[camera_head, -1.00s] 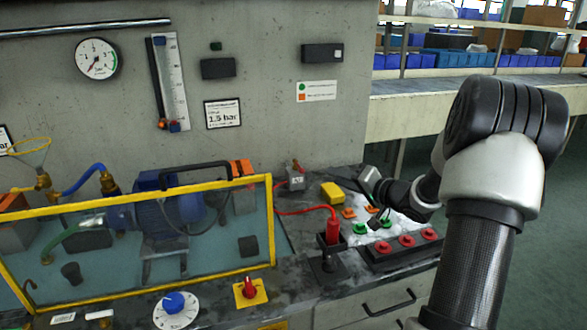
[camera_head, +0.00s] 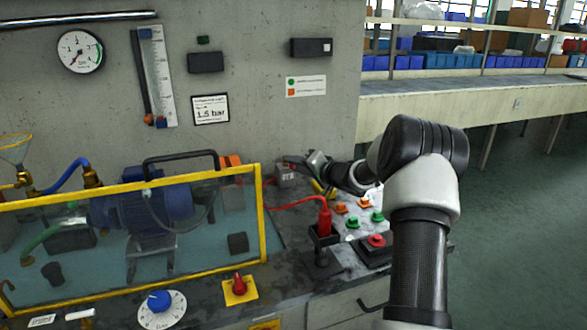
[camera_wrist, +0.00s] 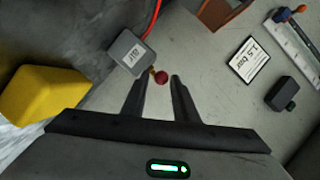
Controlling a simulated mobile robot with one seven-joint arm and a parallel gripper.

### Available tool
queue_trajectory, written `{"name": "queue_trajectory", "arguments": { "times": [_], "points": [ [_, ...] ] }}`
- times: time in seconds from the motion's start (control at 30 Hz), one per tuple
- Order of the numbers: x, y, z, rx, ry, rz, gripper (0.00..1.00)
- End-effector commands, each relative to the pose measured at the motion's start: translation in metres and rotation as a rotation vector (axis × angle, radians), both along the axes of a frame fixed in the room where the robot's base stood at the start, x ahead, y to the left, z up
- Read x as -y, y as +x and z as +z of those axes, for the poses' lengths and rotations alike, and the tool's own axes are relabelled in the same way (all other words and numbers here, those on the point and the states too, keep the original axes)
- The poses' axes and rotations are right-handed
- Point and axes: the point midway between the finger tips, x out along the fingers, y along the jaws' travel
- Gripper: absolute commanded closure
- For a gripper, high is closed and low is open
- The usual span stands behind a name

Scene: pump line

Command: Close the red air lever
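The air valve is a small grey box with an "AIR" label (camera_wrist: 129,52); in the head view the grey box (camera_head: 286,177) stands on the bench by the wall. Its lever ends in a red ball knob (camera_wrist: 161,78), seen in the wrist view between or just beyond my fingertips. My gripper (camera_wrist: 161,80) is open, with one finger on each side of the knob. I cannot tell whether either finger touches it. In the head view my gripper (camera_head: 303,162) is at the box, and it partly hides the lever.
A yellow block (camera_wrist: 43,94) is beside the box. A red hose (camera_head: 295,203) runs to a red plug (camera_head: 323,223). Orange and green buttons (camera_head: 377,216) are near my arm. A yellow-framed guard (camera_head: 262,215) with a blue pump (camera_head: 150,208) is at left.

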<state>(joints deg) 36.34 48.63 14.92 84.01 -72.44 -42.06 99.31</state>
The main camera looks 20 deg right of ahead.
Motion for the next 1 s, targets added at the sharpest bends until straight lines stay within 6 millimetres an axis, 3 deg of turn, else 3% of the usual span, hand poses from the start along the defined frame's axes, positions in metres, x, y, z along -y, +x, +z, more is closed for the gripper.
{"name": "queue_trajectory", "arguments": {
  "times": [0.13, 0.43, 0.6, 1.0],
  "points": [
    [-0.0036, 0.0095, -0.0023, 0.000, -0.001, 0.000, 0.73],
    [-0.0041, 0.0111, -0.0021, 0.000, 0.000, 0.000, 0.73],
    [-0.0039, 0.0109, -0.0022, 0.000, -0.001, 0.000, 1.00],
    [-0.0038, 0.0099, -0.0009, 0.000, 0.000, 0.005, 1.00]
  ]
}}
